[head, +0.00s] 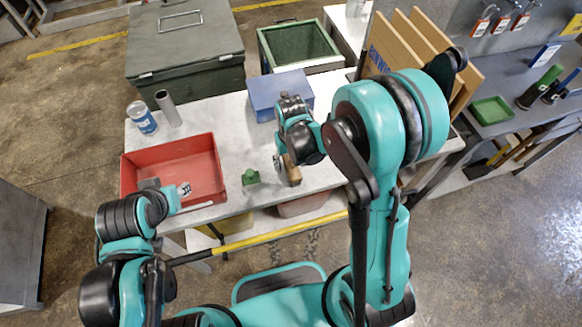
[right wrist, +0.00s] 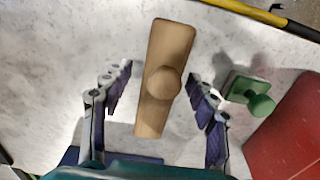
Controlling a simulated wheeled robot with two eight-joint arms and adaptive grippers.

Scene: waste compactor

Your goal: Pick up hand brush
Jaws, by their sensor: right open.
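The hand brush, a tan wooden block with a round knob, lies on the white tabletop; it shows in the head view (head: 292,173) and in the right wrist view (right wrist: 165,55). My right gripper (right wrist: 162,82) is open, with one finger on each side of the brush and visible gaps between. In the head view my right gripper (head: 285,165) is over the table at the brush, partly hiding it. My left gripper (head: 160,188) is at the near left edge of the red tray; its fingers are too unclear to judge.
A green knobbed block (head: 250,177) stands just left of the brush. The red tray (head: 209,150), a blue box (head: 268,92), a can (head: 142,118) and a grey cylinder (head: 168,107) are on the table. A yellow bar (head: 270,235) runs along the near side.

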